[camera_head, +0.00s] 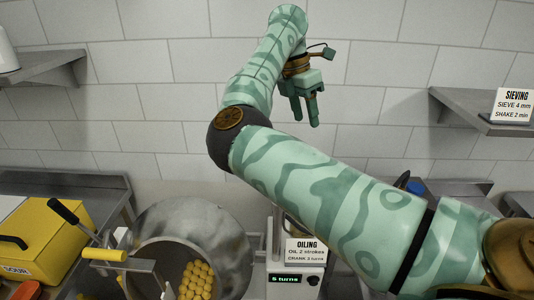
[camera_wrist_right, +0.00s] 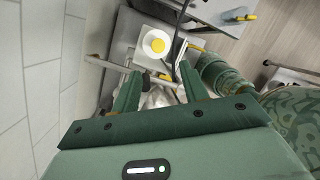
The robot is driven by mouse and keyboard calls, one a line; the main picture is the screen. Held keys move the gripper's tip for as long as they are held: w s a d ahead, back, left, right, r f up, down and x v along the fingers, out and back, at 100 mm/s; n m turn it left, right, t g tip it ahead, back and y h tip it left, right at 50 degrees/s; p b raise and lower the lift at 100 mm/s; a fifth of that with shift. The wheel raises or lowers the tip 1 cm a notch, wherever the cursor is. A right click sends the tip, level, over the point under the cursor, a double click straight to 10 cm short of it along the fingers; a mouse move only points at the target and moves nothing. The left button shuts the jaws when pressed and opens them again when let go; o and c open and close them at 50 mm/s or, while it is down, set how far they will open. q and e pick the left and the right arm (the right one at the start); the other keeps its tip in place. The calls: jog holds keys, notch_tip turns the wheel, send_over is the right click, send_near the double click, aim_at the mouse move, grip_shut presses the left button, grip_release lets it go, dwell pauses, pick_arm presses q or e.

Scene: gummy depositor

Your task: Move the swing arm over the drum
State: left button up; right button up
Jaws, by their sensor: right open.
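The metal drum (camera_head: 228,226) stands at the lower middle of the head view, its open mouth facing me with several yellow gummies (camera_head: 196,281) inside. A metal bar with a yellow grip (camera_head: 105,254) lies at the drum's left front; I cannot tell for certain whether it is the swing arm. My right gripper (camera_head: 306,113) is open and empty, high above and to the right of the drum, fingers pointing down. In the right wrist view the gripper (camera_wrist_right: 158,72) has nothing between its fingers. My left gripper is not in view.
A black-handled crank (camera_head: 63,211) rises left of the drum, beside a yellow box marked SOUR (camera_head: 45,238). An OILING sign (camera_head: 306,252) stands right of the drum above a turns display (camera_head: 294,279). Shelves (camera_head: 470,112) jut from the tiled wall.

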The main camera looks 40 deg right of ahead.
jog(key=w+a+r+t+y, duration=0.2)
jog(key=w+a, duration=0.2)
jog(key=a, duration=0.1)
jog(key=f, duration=0.5)
jog(key=f+b, duration=0.1)
jog(key=f, duration=1)
jog(key=shift+s+d+b, duration=0.1)
jog(key=shift+d+b, duration=0.15)
jog(key=shift+b, duration=0.1)
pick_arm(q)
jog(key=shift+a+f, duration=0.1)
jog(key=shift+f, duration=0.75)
pick_arm(e)
grip_shut()
